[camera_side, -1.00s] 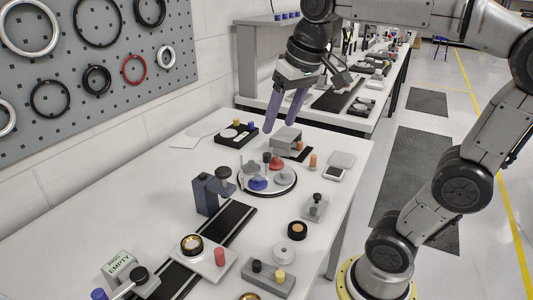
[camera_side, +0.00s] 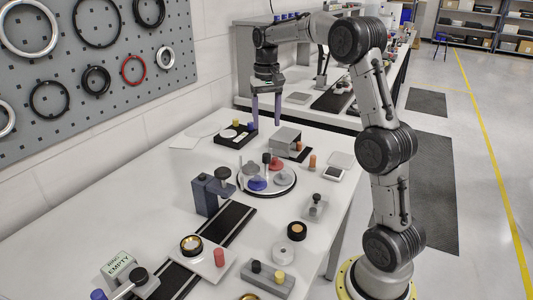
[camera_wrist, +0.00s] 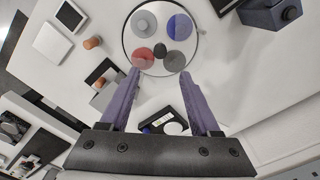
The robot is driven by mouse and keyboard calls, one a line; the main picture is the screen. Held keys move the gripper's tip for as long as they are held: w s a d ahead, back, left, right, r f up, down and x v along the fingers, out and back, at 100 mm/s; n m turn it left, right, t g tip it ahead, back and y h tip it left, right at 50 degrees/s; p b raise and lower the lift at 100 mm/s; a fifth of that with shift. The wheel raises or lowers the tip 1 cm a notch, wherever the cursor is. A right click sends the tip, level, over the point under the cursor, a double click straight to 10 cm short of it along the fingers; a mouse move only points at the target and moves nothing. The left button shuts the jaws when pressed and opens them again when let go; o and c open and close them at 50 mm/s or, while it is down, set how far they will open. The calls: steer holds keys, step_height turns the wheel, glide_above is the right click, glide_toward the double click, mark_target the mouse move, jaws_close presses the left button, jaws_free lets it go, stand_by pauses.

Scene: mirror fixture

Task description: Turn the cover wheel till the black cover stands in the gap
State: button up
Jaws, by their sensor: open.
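The cover wheel (camera_side: 288,189) is a round pale disc with a dark rim on the white table. It also shows at the top of the wrist view (camera_wrist: 160,8). It bears a blue cover (camera_wrist: 180,26), a red cover (camera_wrist: 143,57), a light grey cover (camera_wrist: 143,22) and a dark grey or black cover (camera_wrist: 174,61). A black knob (camera_wrist: 160,50) stands near its middle. My gripper (camera_side: 266,122) is open and empty, fingers pointing down, above the table beyond the wheel and apart from it. In the wrist view its purple fingers (camera_wrist: 160,74) point toward the wheel. I cannot make out the gap.
A dark blue stand (camera_side: 208,195) is nearer the camera than the wheel. A grey block (camera_side: 286,138) and a black tray (camera_side: 236,138) with pegs are beyond it. An orange peg (camera_side: 312,161) and a small knobbed block (camera_side: 314,207) stand to the right.

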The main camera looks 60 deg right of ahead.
mark_target(266, 155)
step_height(266, 155, down, 12)
steer(key=shift+r, duration=0.2)
jaws_close()
stand_by(0.5)
steer(key=shift+r, duration=0.1)
stand_by(0.9)
